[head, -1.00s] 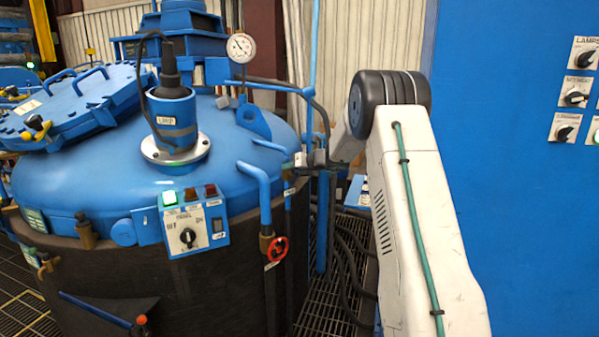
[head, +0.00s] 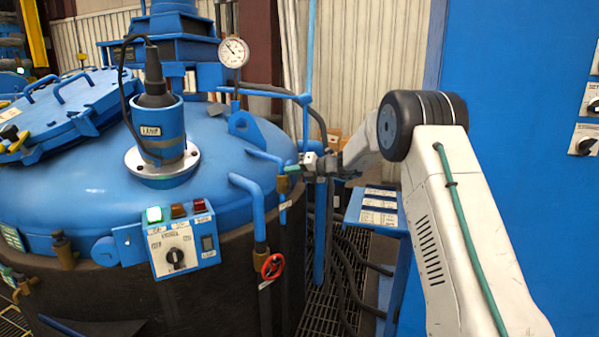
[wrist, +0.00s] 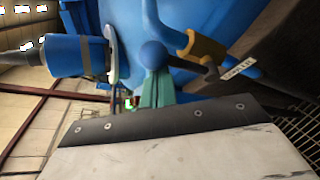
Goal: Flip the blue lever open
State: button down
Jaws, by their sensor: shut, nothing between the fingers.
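My gripper (head: 291,168) is at the right side of the blue furnace lid in the head view, its teal fingers shut and empty. In the wrist view the fingertips (wrist: 156,76) are right by a round blue knob (wrist: 152,53), which seems to be the end of the blue lever. I cannot tell whether they touch it. A dark stem (wrist: 190,62) runs from the knob towards a brass valve fitting (wrist: 207,47) with a white label (wrist: 238,68). In the head view the lever is too small and hidden to make out beside the gripper.
A blue pipe with a red handwheel (head: 272,266) stands left of my gripper. A panel box (head: 180,248) is on the furnace front. A pressure gauge (head: 234,52) stands above. A blue stand with labels (head: 379,207) is at right. Cables hang below over the floor grating.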

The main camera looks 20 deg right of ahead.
dwell(0.5)
notch_tip(320, 180, down, 2)
jog(key=s+a, duration=0.2)
jog(key=a, duration=0.1)
jog(key=v, duration=0.9)
jog(key=shift+d, duration=0.5)
jog(key=shift+s, duration=0.1)
